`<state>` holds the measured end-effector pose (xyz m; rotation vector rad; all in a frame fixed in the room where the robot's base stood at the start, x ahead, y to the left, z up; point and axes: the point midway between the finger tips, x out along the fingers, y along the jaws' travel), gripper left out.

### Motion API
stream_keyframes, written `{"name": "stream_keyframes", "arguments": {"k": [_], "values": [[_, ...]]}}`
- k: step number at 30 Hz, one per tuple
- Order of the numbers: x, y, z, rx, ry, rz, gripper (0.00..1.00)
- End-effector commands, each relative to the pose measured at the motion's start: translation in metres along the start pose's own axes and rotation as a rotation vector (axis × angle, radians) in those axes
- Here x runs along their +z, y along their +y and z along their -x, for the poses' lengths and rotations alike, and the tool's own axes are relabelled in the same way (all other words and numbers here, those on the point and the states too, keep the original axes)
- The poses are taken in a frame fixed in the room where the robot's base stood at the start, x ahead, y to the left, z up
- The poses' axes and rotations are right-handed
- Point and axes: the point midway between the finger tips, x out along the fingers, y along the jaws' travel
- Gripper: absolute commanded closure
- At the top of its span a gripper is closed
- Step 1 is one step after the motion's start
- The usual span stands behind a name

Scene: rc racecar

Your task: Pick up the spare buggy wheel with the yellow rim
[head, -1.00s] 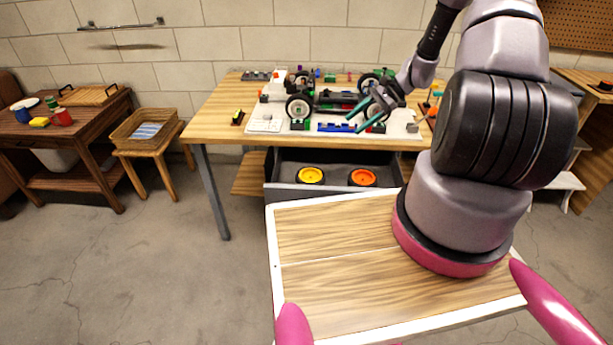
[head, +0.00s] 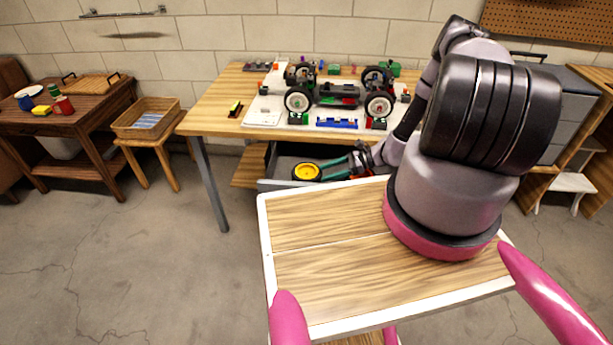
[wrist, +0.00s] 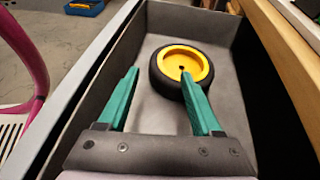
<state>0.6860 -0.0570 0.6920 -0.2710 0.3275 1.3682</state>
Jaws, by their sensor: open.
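The spare wheel with the yellow rim (head: 306,172) lies flat in the open drawer (head: 283,160) under the workbench. In the wrist view the wheel (wrist: 182,66) has a black tyre and lies on the grey drawer floor, ahead of my gripper. My gripper (wrist: 160,82) is open with two green fingers. The right finger overlaps the near part of the wheel in the picture; the left finger is off to its left, over bare floor. I cannot tell whether a finger touches the tyre. In the head view my gripper (head: 340,168) reaches into the drawer from the right.
The drawer's side wall (wrist: 275,70) rises close to the right of the wheel. The workbench top (head: 215,112) overhangs the drawer and carries a buggy chassis (head: 338,95) with wheels. The orange-rimmed wheel is not visible now. A stool with a basket (head: 148,118) stands at left.

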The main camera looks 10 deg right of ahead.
Motion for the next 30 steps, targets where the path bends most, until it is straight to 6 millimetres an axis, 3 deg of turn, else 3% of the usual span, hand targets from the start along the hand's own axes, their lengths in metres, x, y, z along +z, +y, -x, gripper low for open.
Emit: {"name": "stream_keyframes", "arguments": {"k": [8,15,22,23,27,28,30], "values": [[-0.001,0.003,-0.025,0.002,0.000,0.000,0.34],[-0.002,0.005,-0.060,0.001,-0.001,0.001,0.34],[-0.002,0.004,-0.062,-0.001,0.001,0.001,0.34],[-0.002,0.004,-0.062,-0.001,0.001,0.001,0.38],[-0.002,0.004,-0.062,0.000,0.001,0.001,0.91],[-0.002,0.004,-0.062,0.000,0.001,0.001,1.00],[-0.002,0.004,-0.062,0.000,0.001,0.001,1.00]]}}
